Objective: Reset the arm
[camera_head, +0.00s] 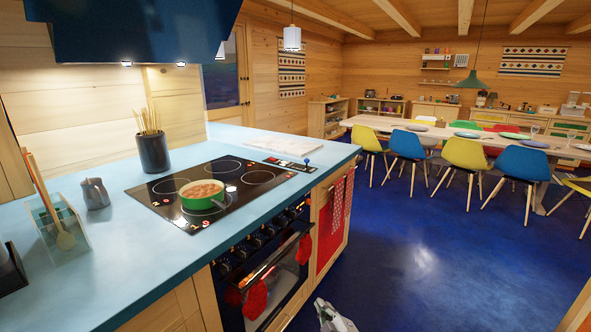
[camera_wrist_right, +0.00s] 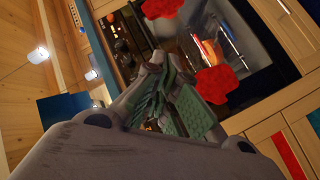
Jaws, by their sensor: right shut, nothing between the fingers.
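My right gripper (camera_head: 333,318) shows at the bottom edge of the head view, low in front of the oven and apart from the counter. In the right wrist view its green-padded fingers (camera_wrist_right: 168,98) are together with nothing between them. Behind them the oven front (camera_wrist_right: 250,45) appears tilted, with red mitts (camera_wrist_right: 216,84) on it. My left gripper does not show in the head view.
A blue counter (camera_head: 110,265) carries a black cooktop (camera_head: 255,177) with a green pan (camera_head: 203,194) of food. The oven door (camera_head: 275,285) is below, with red mitts hanging. Open blue floor (camera_head: 430,265) lies right, before a long table with chairs (camera_head: 465,155).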

